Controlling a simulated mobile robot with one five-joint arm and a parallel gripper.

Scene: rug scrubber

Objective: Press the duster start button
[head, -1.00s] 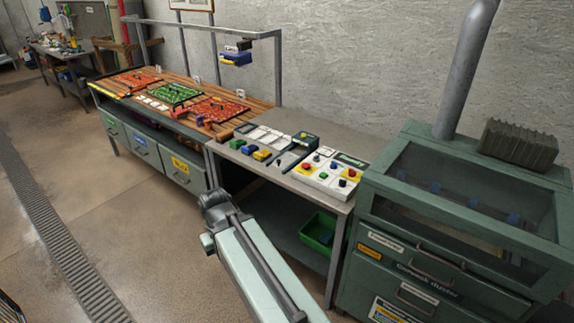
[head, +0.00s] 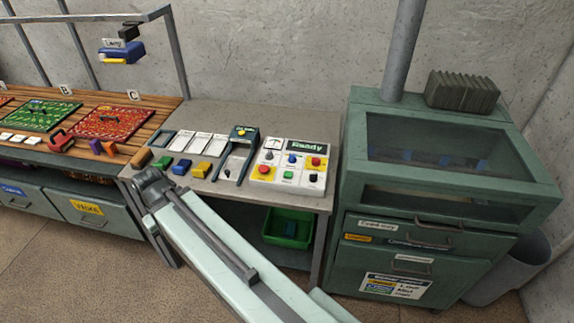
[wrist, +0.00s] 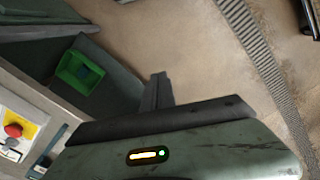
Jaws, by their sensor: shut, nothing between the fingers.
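The control panel (head: 277,181) lies on the grey bench, a white box with a lit display reading "Ready" (head: 307,145). It carries a green button (head: 288,174), a blue button (head: 292,159), two red controls on yellow plates (head: 264,169) and a black knob (head: 313,178). I cannot read which one starts the duster. The green duster cabinet (head: 450,225) with a clear lid stands to the right. In the wrist view my gripper (wrist: 158,90) is shut and empty, over the floor near a green bin. A red button (wrist: 14,130) shows at that view's left edge. My gripper is hidden in the head view.
The grey bench (head: 225,115) also holds coloured blocks, white cards and a small device (head: 238,155). A green bin (head: 288,228) sits on the shelf below. A wooden table with rugs (head: 105,121) adjoins at left. A metal pipe (head: 401,50) rises from the cabinet.

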